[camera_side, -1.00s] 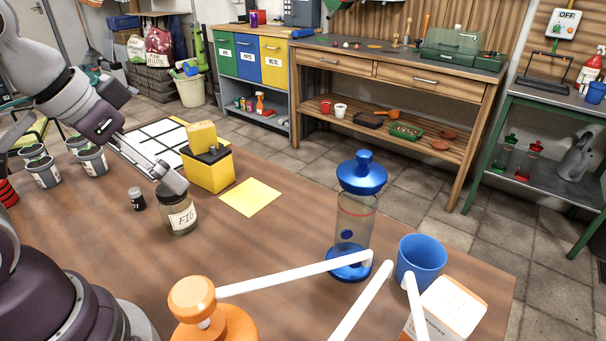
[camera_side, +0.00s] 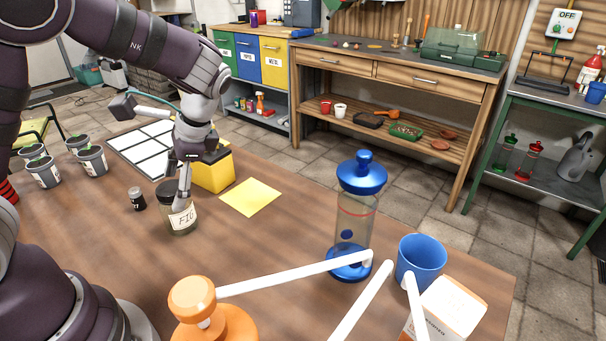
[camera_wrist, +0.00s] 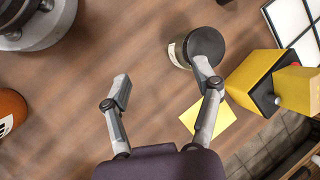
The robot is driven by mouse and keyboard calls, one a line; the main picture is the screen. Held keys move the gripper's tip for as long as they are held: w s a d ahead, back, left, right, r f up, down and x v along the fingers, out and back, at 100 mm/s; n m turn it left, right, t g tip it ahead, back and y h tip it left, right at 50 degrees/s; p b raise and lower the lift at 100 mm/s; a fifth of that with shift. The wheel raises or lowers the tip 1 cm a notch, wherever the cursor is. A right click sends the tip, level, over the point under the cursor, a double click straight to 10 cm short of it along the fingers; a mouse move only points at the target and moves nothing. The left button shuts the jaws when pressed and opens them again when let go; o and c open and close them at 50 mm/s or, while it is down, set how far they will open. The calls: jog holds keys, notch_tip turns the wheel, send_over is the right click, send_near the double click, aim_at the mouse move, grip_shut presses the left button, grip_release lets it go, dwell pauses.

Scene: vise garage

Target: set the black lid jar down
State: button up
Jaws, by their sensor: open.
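The black lid jar (camera_side: 180,218), a glass jar labelled FIG, stands upright on the wooden table in the side view. In the wrist view its round black lid (camera_wrist: 205,46) is at the upper right. My gripper (camera_wrist: 163,76) is open and nothing is between its fingers. The right finger's tip overlaps the jar's near edge in the wrist view; I cannot tell whether it touches. The jar is beyond that finger, not between the two. In the side view a finger passes in front of the jar and hides part of it.
A small dark jar (camera_side: 137,199) stands left of the FIG jar. A yellow box (camera_side: 213,175) and a yellow sheet (camera_side: 250,197) are to its right. A blue-lidded bottle (camera_side: 352,220) and blue cup (camera_side: 421,260) stand further right. Table around the sheet is clear.

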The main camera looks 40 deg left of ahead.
aim_at(163, 186)
jog(key=a+f+m+g+y, duration=0.1)
jog(key=y, duration=0.1)
jog(key=w+a+f+m+g+y, duration=0.1)
jog(key=y, duration=0.1)
jog(key=a+f+m+y, duration=0.1)
jog(key=y, duration=0.1)
jog(key=shift+w+a+f+m+g, duration=0.2)
jog(key=shift+a+f+m+g, duration=0.1)
jog(key=shift+f+m+g, duration=0.1)
jog(key=m+y, duration=0.1)
jog(key=y, duration=0.1)
jog(key=w+m+y, duration=0.1)
jog(key=shift+a+f+m+y, duration=0.25)
jog(key=shift+f+m+y, duration=0.05)
jog(key=shift+f, duration=0.1)
jog(key=shift+a+f+m+t+y, duration=0.1)
jog(key=shift+f+m+t+y, duration=0.25)
jog(key=shift+m+y, duration=0.4)
jog(key=m+y, duration=0.1)
jog(key=m+t, duration=0.1)
jog(key=shift+a+f+m+y, duration=0.15)
jog(key=shift+m+y, duration=0.2)
jog(key=shift+a+m, duration=0.1)
jog(key=shift+m, duration=0.2)
jog(key=x, duration=0.4)
jog(key=shift+s+a, duration=0.15)
jog(key=shift+a, duration=0.25)
jog(key=c, duration=1.1)
